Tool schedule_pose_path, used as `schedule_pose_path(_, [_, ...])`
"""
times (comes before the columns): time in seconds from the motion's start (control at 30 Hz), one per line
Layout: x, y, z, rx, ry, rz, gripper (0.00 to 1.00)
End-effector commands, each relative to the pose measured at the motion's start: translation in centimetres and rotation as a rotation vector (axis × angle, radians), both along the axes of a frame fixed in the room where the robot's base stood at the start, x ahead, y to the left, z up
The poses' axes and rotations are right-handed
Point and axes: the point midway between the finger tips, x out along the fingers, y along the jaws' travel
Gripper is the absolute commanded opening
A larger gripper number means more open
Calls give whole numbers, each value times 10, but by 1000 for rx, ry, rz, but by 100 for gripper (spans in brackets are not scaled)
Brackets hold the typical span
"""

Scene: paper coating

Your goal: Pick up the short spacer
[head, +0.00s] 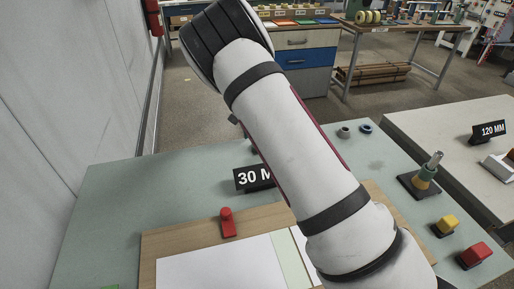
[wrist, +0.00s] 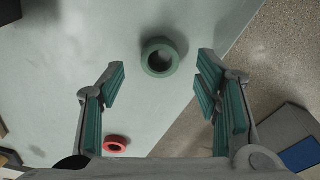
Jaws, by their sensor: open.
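In the wrist view, a green ring (wrist: 147,65) lies on the pale table between and just beyond the tips of my gripper (wrist: 161,88). A smaller red ring (wrist: 115,144) lies nearer the left finger. I cannot tell from their shapes which ring is the short spacer. My gripper is open, with nothing between its pads, and the green ring is apart from both fingers. In the head view my arm hides the gripper and these two rings.
In the head view, a grey ring (head: 344,132) and a blue ring (head: 366,128) lie at the table's far edge. A post on a dark base (head: 419,187), yellow (head: 446,225) and red (head: 475,255) blocks stand right. A 30 mm sign (head: 250,178) stands behind the wooden board (head: 180,228).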

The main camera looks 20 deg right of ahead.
Motion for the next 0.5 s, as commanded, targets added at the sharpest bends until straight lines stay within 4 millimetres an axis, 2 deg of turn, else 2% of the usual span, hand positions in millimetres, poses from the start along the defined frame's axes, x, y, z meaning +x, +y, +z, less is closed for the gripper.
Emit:
schedule_pose_path(0.1, [1, -2, -20, -1, 2, 0, 57])
schedule_pose_path(0.17, [1, -2, -26, 0, 1, 0, 57])
schedule_pose_path(0.4, [2, -3, -29, 0, -1, -1, 57])
schedule_pose_path(0.43, [2, -3, -29, 0, -1, -1, 55])
schedule_pose_path(0.5, [2, -3, -28, 0, -1, -1, 39])
